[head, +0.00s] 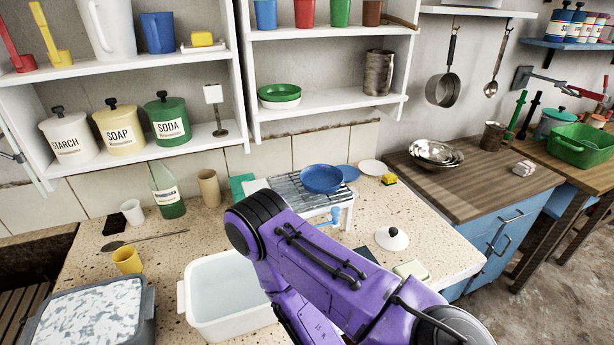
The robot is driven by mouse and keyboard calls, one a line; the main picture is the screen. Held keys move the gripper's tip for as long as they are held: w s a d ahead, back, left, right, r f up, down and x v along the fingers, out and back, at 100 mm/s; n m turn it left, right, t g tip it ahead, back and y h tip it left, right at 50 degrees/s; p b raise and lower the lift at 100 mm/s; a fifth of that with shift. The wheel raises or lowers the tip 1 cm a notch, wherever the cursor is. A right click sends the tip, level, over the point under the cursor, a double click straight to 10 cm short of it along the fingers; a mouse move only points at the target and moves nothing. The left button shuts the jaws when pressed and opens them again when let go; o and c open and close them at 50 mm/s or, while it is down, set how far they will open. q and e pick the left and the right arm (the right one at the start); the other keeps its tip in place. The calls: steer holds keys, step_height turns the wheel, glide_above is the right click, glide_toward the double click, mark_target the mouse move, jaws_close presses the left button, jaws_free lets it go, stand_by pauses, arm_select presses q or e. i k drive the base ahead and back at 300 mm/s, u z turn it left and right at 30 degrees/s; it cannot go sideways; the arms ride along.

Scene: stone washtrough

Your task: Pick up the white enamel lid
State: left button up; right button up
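A white lid (391,239) with a small dark knob lies on the speckled stone counter (455,262), right of centre and near the counter's front edge. It lies knob up, just beyond my purple arm, with a visible gap between them. The arm comes in from the lower right, bends at a black joint left of centre and runs back down. It hides part of the counter. Neither gripper shows in the head view, so I cannot tell whether they are open or shut.
A white basin (205,297) stands left of my arm. A wire rack (288,190) with a blue bowl (321,179) stands behind it. Bare counter surrounds the lid's right side.

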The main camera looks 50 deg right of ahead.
mark_target(390, 239)
steer(key=k, duration=0.45)
steer(key=z, duration=2)
